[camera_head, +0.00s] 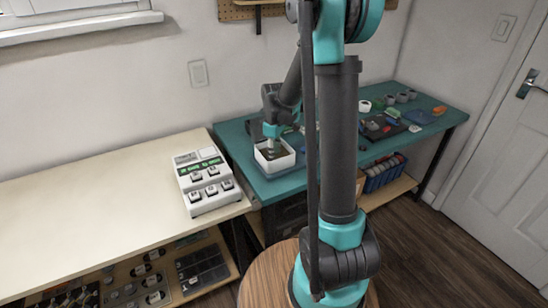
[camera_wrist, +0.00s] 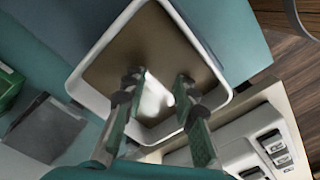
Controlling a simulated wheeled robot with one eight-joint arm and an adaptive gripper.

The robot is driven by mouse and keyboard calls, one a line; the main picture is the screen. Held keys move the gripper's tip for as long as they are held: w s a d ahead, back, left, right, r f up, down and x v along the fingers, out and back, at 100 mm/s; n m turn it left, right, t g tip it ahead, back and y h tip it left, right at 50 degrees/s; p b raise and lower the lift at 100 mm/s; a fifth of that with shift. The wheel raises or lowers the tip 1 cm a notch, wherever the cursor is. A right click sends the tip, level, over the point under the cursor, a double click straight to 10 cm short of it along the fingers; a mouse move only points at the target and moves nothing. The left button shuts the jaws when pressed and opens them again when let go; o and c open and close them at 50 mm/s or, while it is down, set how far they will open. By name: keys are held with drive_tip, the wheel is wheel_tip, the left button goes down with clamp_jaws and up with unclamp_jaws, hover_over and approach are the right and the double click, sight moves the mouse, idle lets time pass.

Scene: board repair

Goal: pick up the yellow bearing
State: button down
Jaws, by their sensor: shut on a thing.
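My gripper (camera_wrist: 158,90) points down into a white square bin (camera_wrist: 88,58) with a brown floor. Its two green-padded fingers are shut on a bright, pale object (camera_wrist: 156,100) between them. The object is washed out, so I cannot tell whether it is the yellow bearing, and no clearly yellow bearing shows elsewhere. In the head view my gripper (camera_head: 271,146) is over the same white bin (camera_head: 275,170) on the near left part of the teal bench. The inside of the bin is mostly hidden there.
The teal bench (camera_head: 240,150) carries dark mats, small cups and parts at its far right. A white device with buttons (camera_head: 205,182) stands on the pale table (camera_head: 90,200) at left. In the wrist view a green box (camera_wrist: 10,85) lies left of the bin.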

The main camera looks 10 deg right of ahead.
wheel_tip(320, 180, up, 20)
idle(0.5)
drive_tip(key=c, duration=1.8)
unclamp_jaws()
drive_tip(key=shift+c, duration=0.2)
drive_tip(key=c, duration=0.3)
drive_tip(key=shift+f, duration=0.1)
